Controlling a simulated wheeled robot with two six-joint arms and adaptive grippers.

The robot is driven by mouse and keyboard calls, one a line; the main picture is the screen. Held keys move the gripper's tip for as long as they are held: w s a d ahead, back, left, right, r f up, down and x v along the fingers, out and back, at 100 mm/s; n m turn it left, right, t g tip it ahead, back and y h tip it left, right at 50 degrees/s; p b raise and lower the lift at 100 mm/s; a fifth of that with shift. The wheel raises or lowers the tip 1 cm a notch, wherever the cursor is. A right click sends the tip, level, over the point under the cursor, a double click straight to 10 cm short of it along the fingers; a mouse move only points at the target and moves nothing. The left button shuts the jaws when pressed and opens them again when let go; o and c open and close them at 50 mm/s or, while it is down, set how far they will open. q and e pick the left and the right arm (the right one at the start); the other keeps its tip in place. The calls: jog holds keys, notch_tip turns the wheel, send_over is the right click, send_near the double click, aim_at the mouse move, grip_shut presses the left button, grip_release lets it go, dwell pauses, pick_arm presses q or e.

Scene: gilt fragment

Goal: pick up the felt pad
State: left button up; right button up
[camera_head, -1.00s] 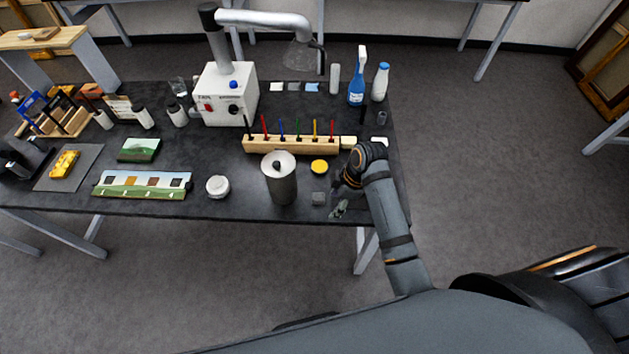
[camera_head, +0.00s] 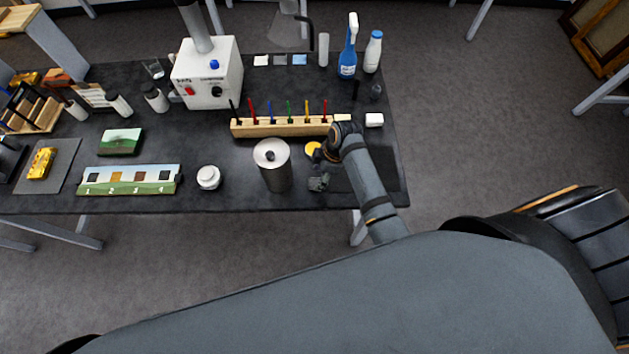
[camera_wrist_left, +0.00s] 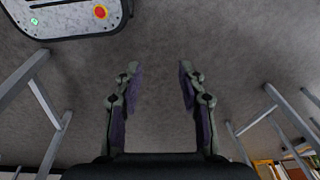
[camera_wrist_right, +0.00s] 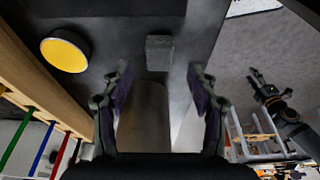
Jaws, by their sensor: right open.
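The felt pad, which I take to be the small grey block (camera_wrist_right: 159,52), lies on the dark table top in the right wrist view, just beyond and between my fingertips. My right gripper (camera_wrist_right: 158,70) is open and empty, apart from the block. In the head view my right gripper (camera_head: 319,183) is low over the table near the front edge, right of the metal canister; I cannot separate the pad from the fingers there. My left gripper (camera_wrist_left: 160,72) is open and empty above the bare floor, outside the head view.
The metal canister (camera_head: 273,168) stands close to the left of my right gripper. A yellow-topped round tin (camera_wrist_right: 65,51) and a wooden rack with coloured pens (camera_head: 283,127) are just behind. A white jar (camera_head: 208,177) stands farther left. The table's front edge is near.

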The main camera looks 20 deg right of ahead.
aim_at(315, 182)
jog(key=shift+p+x, duration=0.4)
jog(key=shift+x, duration=0.75)
jog(key=shift+a+f, duration=0.15)
jog(key=shift+f, duration=0.55)
jog(key=shift+w+f, duration=0.1)
jog(key=c, duration=0.9)
pick_arm(q)
jog(key=shift+s+r, duration=0.65)
jog(key=shift+s, duration=0.25)
jog(key=shift+s, duration=0.1)
